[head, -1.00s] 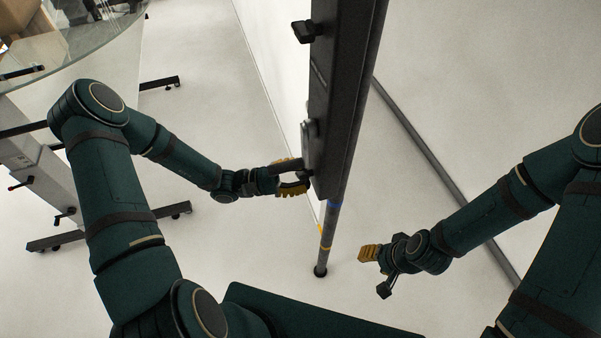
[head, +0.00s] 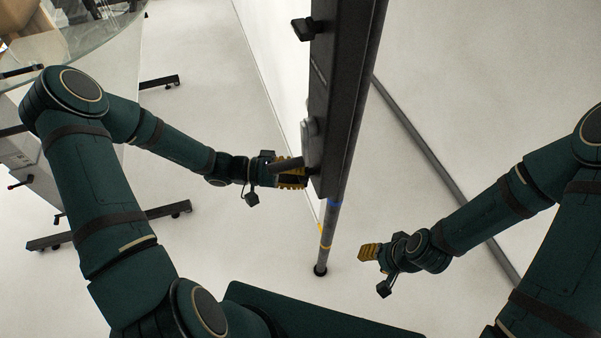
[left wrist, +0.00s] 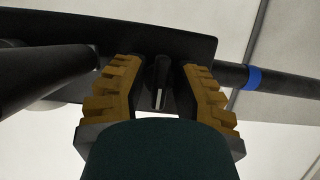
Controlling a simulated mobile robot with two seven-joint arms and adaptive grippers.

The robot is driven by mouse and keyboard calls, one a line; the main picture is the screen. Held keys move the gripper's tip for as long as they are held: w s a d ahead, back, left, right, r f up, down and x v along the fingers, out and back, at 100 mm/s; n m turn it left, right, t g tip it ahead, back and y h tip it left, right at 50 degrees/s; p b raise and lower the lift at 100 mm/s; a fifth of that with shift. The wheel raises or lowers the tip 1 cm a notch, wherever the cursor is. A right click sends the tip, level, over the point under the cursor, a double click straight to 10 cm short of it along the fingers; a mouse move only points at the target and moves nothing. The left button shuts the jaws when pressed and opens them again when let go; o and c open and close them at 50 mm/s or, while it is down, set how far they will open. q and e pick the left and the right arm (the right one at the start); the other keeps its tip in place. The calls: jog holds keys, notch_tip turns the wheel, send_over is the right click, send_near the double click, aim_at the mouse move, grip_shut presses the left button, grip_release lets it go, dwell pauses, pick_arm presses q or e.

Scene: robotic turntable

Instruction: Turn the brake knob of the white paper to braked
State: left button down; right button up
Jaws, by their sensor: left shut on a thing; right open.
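The brake knob (left wrist: 161,88) is small and dark with a pale line on it. In the left wrist view it stands between the two yellow-padded fingers of my left gripper (left wrist: 161,90), in front of a dark panel (left wrist: 205,50). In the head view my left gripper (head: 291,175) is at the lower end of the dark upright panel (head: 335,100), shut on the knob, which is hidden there. The white paper (head: 275,60) hangs behind the panel. My right gripper (head: 376,268) is open and empty, to the right of the post, away from the panel.
A thick dark bar (left wrist: 45,78) runs close beside the left gripper. A post with a blue band (left wrist: 254,77) stands by the panel. Another black knob (head: 303,30) is higher up. A glass-topped table (head: 75,45) is at upper left. Floor at right is mostly clear.

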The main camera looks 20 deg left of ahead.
dwell(0.5)
pick_arm(q)
jog(key=c, duration=1)
grip_release()
jog(key=shift+d, duration=0.1)
jog(key=s+a, duration=0.2)
jog(key=a, duration=0.9)
jog(key=shift+s+a, duration=0.15)
jog(key=shift+a, duration=0.25)
